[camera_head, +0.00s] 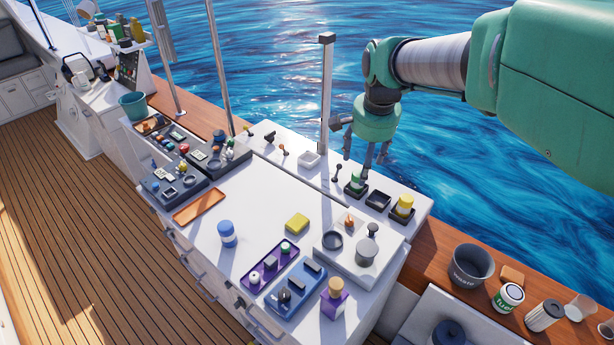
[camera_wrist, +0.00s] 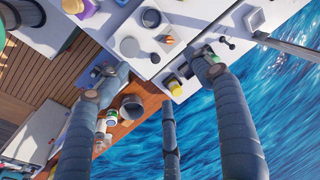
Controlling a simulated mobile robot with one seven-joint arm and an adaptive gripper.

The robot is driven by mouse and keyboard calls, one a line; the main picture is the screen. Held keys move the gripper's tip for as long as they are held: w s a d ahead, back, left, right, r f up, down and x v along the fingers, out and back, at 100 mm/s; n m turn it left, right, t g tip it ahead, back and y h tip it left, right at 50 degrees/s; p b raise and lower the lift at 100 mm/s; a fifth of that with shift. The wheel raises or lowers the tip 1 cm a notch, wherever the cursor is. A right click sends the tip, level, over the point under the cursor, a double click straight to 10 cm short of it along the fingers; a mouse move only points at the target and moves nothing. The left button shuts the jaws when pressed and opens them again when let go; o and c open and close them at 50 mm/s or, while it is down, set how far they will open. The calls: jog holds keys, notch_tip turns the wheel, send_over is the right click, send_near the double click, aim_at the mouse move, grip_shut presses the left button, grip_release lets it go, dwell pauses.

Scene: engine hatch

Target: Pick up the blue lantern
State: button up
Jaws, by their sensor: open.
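A short blue cylinder (camera_head: 227,234) with a paler band stands upright on the white hatch top, left of its middle. It is the closest match to the blue lantern, but I cannot tell for sure that it is a lantern. My gripper (camera_head: 367,160) hangs high at the back right, over the hatch's rear ledge and apart from the cylinder. Its fingers are spread and empty in the wrist view (camera_wrist: 162,78). I cannot make out the blue cylinder in the wrist view.
On the white hatch top (camera_head: 262,205) stand a yellow block (camera_head: 297,223), a purple tray (camera_head: 269,268), a blue tray (camera_head: 310,280) and a purple jar (camera_head: 334,299). An orange tray (camera_head: 199,207) lies left. A post (camera_head: 326,95) rises near my gripper. Bare surface surrounds the blue cylinder.

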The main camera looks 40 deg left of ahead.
jog(key=s+a+f+p, duration=0.1)
jog(key=s+a+f, duration=0.15)
jog(key=a, duration=0.35)
jog(key=s+a+f, duration=0.1)
jog(key=a+f, duration=0.2)
jog(key=a, duration=0.4)
jog(key=g+h+p, duration=0.2)
send_over(224, 225)
notch_tip(224, 225, down, 19)
jog(key=shift+r, duration=0.1)
jog(key=shift+s, duration=0.1)
jog(key=shift+f, duration=4.4)
jog(key=shift+f, duration=0.15)
jog(key=shift+d+f, duration=0.15)
jog(key=shift+f, duration=2.35)
